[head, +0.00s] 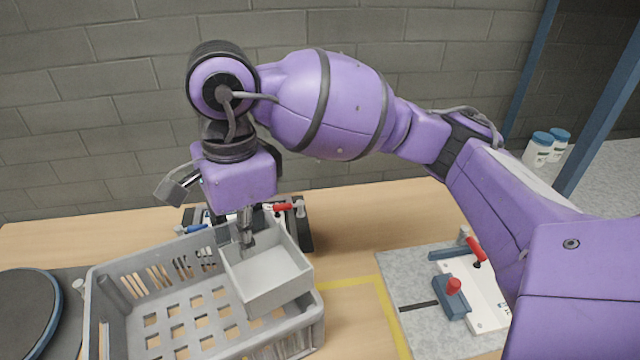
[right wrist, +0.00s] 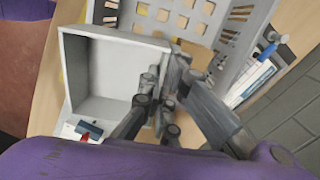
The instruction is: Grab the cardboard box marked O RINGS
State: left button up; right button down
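A pale, open-topped box (head: 282,296) is at the right end of the grey crate, level with or above its rim. No O RINGS marking is readable on it, so I cannot tell whether it is the named box. My right gripper (head: 247,240) points down at the box's back-left wall. In the right wrist view, the fingers (right wrist: 160,92) lie on either side of the wall of the box (right wrist: 108,78), one inside and one outside, closed on it. The box looks slightly tilted. My left gripper is out of view.
The slotted grey crate (head: 112,262) stands on the wooden table (head: 345,225). A fixture with red and blue handles (head: 300,212) is behind it. A grey plate with a red-knobbed clamp (head: 454,287) is at right, a dark round disc (head: 25,310) at left. White bottles (head: 538,150) stand farther back.

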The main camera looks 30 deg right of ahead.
notch_tip(320, 180, down, 17)
jog(key=shift+w+r, duration=0.15)
jog(key=c, duration=2.3)
grip_release()
jog(key=shift+o, duration=0.2)
jog(key=shift+r, duration=0.1)
jog(key=shift+r, duration=0.1)
